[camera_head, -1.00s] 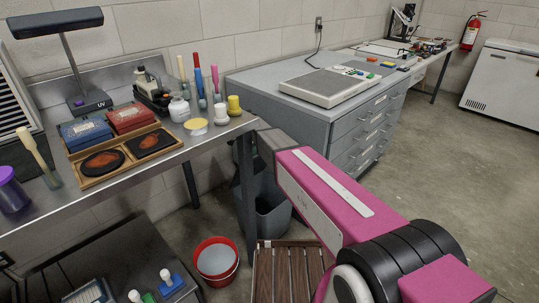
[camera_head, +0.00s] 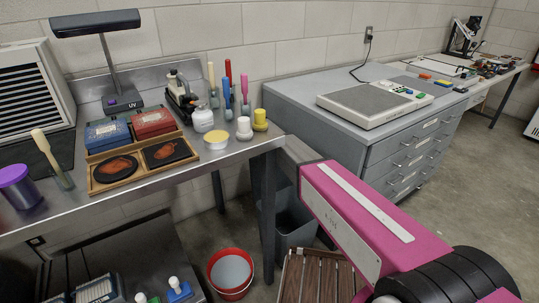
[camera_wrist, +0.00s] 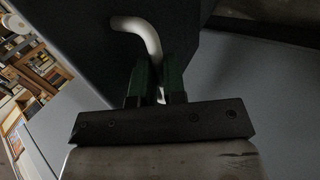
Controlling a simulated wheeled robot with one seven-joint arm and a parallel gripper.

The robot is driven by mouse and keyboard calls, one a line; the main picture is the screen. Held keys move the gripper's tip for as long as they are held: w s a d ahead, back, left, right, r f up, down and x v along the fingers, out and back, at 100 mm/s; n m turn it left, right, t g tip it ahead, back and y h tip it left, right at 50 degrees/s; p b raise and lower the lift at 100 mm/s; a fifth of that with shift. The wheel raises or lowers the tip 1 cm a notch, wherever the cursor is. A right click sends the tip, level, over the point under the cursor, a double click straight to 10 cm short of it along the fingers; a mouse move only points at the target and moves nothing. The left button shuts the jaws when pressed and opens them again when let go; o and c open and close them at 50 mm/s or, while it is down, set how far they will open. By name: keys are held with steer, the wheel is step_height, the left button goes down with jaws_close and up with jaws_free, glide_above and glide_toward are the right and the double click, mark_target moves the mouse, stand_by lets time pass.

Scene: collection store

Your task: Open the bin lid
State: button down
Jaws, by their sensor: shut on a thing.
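The grey bin (camera_head: 292,222) stands on the floor behind the table leg, under the table's right end. My pink arm covers part of it in the head view. In the wrist view, a white bent handle (camera_wrist: 140,27) stands out from a dark panel (camera_wrist: 85,62), which looks like the bin lid. My gripper (camera_wrist: 158,78) has its green fingers closed on the handle's lower part. The head view hides my gripper behind the table corner and arm. I cannot tell the lid's angle.
A steel table (camera_head: 215,162) with a UV lamp, specimen tray and bottles fills the left. A red bucket (camera_head: 231,272) and a wooden slatted stand (camera_head: 312,278) are on the floor close by. A grey drawer cabinet (camera_head: 375,150) stands right of the bin. Open floor lies further right.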

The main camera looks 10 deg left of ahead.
steer(key=shift+f, duration=0.25)
steer(key=c, duration=1.2)
jaws_free()
steer(key=shift+r, duration=0.1)
